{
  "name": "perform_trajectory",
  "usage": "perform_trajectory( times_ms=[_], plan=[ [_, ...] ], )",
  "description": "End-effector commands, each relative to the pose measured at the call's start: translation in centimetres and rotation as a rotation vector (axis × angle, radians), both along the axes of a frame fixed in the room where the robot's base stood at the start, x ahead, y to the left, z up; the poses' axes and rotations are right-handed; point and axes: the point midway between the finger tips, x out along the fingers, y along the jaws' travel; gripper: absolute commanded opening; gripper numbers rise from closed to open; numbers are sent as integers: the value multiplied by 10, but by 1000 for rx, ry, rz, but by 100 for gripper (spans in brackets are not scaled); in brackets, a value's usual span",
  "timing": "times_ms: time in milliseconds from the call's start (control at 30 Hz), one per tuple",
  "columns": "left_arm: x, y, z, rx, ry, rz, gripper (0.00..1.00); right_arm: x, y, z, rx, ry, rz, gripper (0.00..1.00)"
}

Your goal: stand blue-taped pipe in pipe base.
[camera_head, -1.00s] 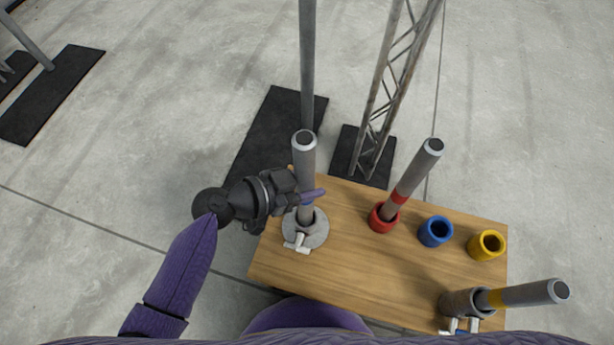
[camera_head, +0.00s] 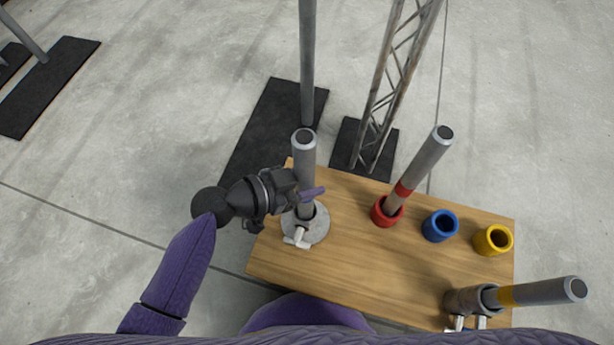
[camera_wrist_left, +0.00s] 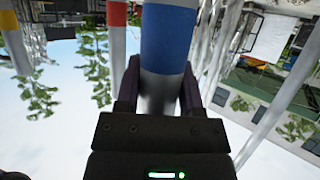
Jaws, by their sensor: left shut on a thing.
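My left gripper (camera_head: 306,193) is shut on the blue-taped pipe (camera_head: 304,162), a grey tube held nearly upright. In the left wrist view the blue tape (camera_wrist_left: 168,42) shows clearly, with a finger on each side of the pipe just below the tape in the picture. The pipe base (camera_head: 317,232) is a round grey flange with a pale wing screw, near the table's left edge. The pipe's lower end appears to be in the base's collar; the gripper partly hides it, so I cannot tell how deep. My right gripper is not in view.
On the wooden table (camera_head: 370,275), a red-taped pipe (camera_head: 425,163) leans in a red cup (camera_head: 379,217). A blue cup (camera_head: 440,226) and yellow cup (camera_head: 493,240) look empty. A yellow-taped pipe (camera_head: 540,292) lies in a grey clamp (camera_head: 463,300). A truss (camera_head: 385,105) stands behind.

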Motion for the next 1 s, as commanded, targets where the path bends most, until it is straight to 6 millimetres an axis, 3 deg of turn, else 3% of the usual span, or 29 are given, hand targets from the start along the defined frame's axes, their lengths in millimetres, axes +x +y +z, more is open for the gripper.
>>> perform_trajectory(
  times_ms=[200, 233, 400, 433, 700, 1000],
  plan=[
    [0, 0, -4, -1, 0, 0, 0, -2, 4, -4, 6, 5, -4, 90],
    [0, 0, -4, -1, 0, 0, 51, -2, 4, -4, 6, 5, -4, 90],
    [0, 0, -3, -1, 0, 0, 87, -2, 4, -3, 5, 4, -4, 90],
    [0, 0, -3, -1, 0, 0, 90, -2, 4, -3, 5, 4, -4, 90],
    [-2, 4, -1, 1, 0, 1, 90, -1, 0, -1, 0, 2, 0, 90],
    [-31, 63, 29, 4, -1, 0, 90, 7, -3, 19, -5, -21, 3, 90]
  ],
)
